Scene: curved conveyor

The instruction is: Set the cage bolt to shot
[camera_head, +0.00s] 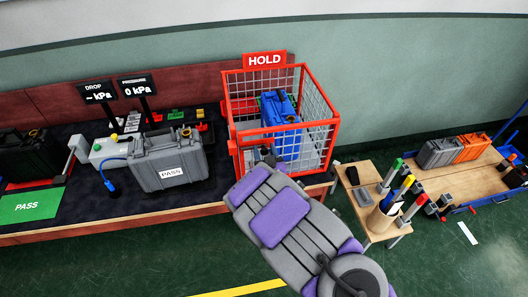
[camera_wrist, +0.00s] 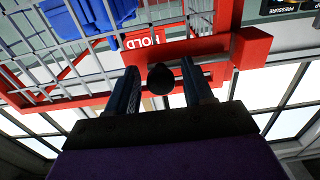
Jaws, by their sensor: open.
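The red-framed wire cage (camera_head: 232,143) with a HOLD sign (camera_head: 265,60) stands at the right end of the bench. A blue case (camera_head: 283,117) is inside it. My gripper (camera_head: 268,154) is at the cage's front, near its lower left. In the wrist view, my gripper (camera_wrist: 160,68) is open, with one finger on each side of a round black knob (camera_wrist: 160,79), seemingly the cage bolt's handle. A grey rod runs beside the knob along the red frame (camera_wrist: 252,48). I cannot tell whether the fingers touch the knob. My gripper hides the bolt in the head view.
A grey case marked PASS (camera_head: 172,160) stands on the bench (camera_head: 75,218) left of the cage. A small wooden table (camera_head: 362,207) with a pen holder stands to the right. A blue-edged cart (camera_head: 480,203) with grey and orange cases is farther right.

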